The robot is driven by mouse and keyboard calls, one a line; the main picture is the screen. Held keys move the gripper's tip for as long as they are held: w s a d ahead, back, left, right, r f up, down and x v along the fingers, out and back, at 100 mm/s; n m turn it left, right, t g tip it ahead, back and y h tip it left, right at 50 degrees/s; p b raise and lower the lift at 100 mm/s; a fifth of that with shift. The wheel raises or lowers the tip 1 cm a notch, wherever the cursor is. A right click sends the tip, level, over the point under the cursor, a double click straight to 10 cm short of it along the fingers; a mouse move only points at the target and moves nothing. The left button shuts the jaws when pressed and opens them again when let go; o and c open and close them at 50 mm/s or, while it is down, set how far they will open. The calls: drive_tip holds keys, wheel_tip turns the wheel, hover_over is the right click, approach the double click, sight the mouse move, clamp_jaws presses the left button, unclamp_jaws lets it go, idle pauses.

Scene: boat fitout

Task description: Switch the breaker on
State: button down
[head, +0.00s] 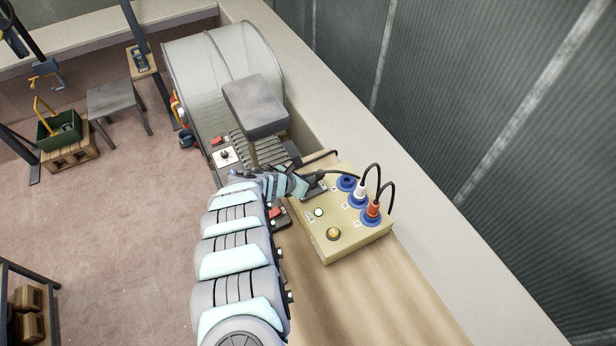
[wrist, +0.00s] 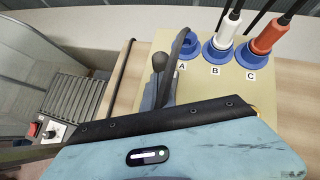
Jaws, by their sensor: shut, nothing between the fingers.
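A beige panel box (head: 345,243) lies on the wooden bench, with sockets marked A, B and C; its face also shows in the wrist view (wrist: 240,82). A grey lever with a ball knob (wrist: 158,62) stands at the panel's left side, before socket A; I take it for the breaker handle. Its base is partly hidden by my gripper. My gripper (head: 302,186) is shut and empty at the panel's left edge. In the wrist view its dark finger (wrist: 183,52) stands just right of the knob; I cannot tell whether they touch. A pale green lamp (head: 319,212) and an amber button (head: 333,233) are on the panel.
A white plug (head: 360,190) is in socket B and an orange plug (head: 374,209) in socket C, with black cables arching above. Socket A (head: 346,183) is empty. A grey seat (head: 255,105) and ribbed grating are beyond. A wall stands to the right.

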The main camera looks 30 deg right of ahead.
drive_tip(key=shift+s+d, duration=0.2)
drive_tip(key=shift+d, duration=2.05)
drive_tip(key=r+p, duration=0.1)
wheel_tip(320, 180, up, 8)
drive_tip(key=p, duration=0.6)
hover_over(324, 173)
drive_tip(key=s+a, duration=0.3)
drive_tip(key=a, duration=0.1)
drive_tip(key=shift+a+r, duration=0.1)
drive_tip(key=shift+r, duration=0.1)
